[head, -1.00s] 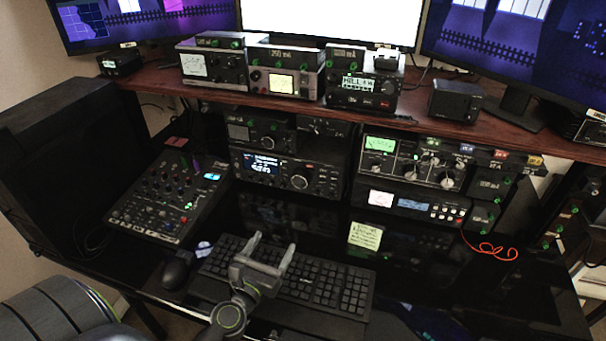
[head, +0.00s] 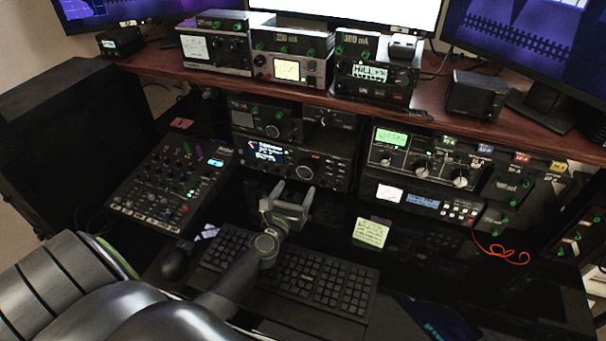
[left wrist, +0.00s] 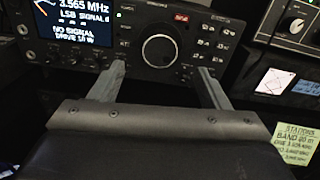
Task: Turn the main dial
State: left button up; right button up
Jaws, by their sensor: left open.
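The main dial (left wrist: 160,50) is the large round black knob in the middle of the radio's front panel in the left wrist view. In the head view it (head: 304,170) sits right of the lit frequency display (head: 266,151). My left gripper (head: 292,190) is open and empty, with its fingers pointing at the radio (head: 330,180) just below and in front of the dial. In the left wrist view the two fingertips (left wrist: 160,70) lie to either side of and below the dial, apart from it. My right gripper is not in view.
A keyboard (head: 320,284) lies under my left arm. A mixer (head: 172,185) stands at the left, a yellow note (head: 371,233) at the right. More radio gear (head: 420,160) fills the right of the lower shelf. The wooden shelf (head: 300,98) overhangs the radio.

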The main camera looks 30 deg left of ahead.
aim_at(305, 173)
pick_arm(q)
jog(key=x, duration=0.5)
jog(key=shift+w, duration=0.35)
jog(key=shift+w+a, duration=0.1)
jog(key=shift+w, duration=0.45)
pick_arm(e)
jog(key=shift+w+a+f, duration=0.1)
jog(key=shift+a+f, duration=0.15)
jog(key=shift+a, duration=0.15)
pick_arm(q)
jog(key=shift+c, duration=0.4)
jog(key=c, duration=0.9)
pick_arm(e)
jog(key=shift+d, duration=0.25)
pick_arm(q)
jog(key=shift+m, duration=0.4)
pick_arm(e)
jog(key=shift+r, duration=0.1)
